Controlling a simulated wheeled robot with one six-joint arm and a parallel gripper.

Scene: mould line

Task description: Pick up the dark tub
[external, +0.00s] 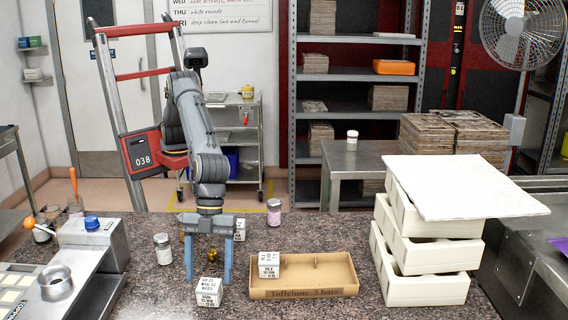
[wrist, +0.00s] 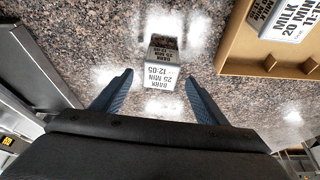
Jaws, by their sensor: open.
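The dark tub (external: 208,291) is a small white block-like tub with black lettering, standing on the speckled counter. In the wrist view the tub (wrist: 161,65) is centred beyond the fingertips, and its label reads DARK, 25 MIN, 12:05. My gripper (external: 208,281) points down with its blue fingers apart and nothing between them. In the wrist view the gripper (wrist: 159,78) has one finger on each side of the tub's line, with the tub clear of both.
A cardboard tray (external: 325,292) to the right holds a milk tub (external: 269,266). Another labelled tub (external: 240,229) and a jar (external: 162,249) stand near my gripper. Stacked cream moulds (external: 418,288) rise at right. A grey machine (external: 92,240) stands left.

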